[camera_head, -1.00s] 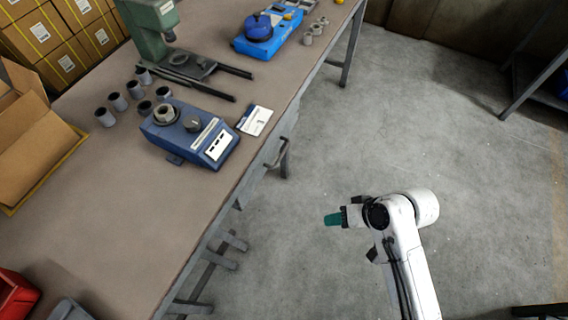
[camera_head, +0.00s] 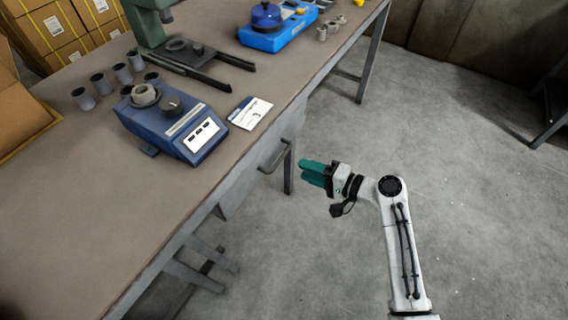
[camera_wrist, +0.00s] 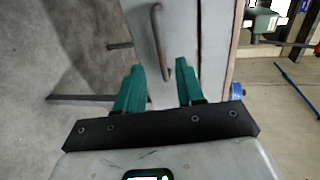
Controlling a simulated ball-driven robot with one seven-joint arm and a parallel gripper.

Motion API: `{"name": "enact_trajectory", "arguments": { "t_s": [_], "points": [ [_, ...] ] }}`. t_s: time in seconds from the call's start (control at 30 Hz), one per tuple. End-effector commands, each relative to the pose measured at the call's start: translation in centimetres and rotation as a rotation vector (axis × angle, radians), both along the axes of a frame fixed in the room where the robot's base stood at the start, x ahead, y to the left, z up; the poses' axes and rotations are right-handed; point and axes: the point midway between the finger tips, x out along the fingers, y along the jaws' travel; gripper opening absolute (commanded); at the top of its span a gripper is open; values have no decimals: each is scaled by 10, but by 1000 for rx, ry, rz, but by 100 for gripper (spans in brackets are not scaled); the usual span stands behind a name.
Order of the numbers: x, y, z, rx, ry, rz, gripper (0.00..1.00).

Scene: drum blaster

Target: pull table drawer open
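The table drawer (camera_head: 240,187) is under the front edge of the brown-topped table, with a grey bar handle (camera_head: 277,157) on its front. The drawer looks shut. My gripper (camera_head: 305,171) has teal fingers and is just right of the handle in the head view, apart from it. In the wrist view the handle (camera_wrist: 158,42) stands ahead of my gripper (camera_wrist: 158,80), its near end between the lines of the two fingers. The fingers are spread apart with nothing between them.
The table (camera_head: 90,190) carries a blue device (camera_head: 172,125), a white card (camera_head: 249,112), grey cylinders and a green press (camera_head: 150,25). A table leg (camera_head: 289,170) stands behind the handle.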

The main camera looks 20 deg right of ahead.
Motion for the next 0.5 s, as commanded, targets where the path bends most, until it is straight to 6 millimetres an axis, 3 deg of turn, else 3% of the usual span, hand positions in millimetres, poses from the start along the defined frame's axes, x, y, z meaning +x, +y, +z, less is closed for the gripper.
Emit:
{"name": "enact_trajectory", "arguments": {
  "t_s": [0.3,0.5],
  "points": [
    [46,34,-13,-1,1,3,38],
    [61,45,-17,0,1,2,38]
  ]
}}
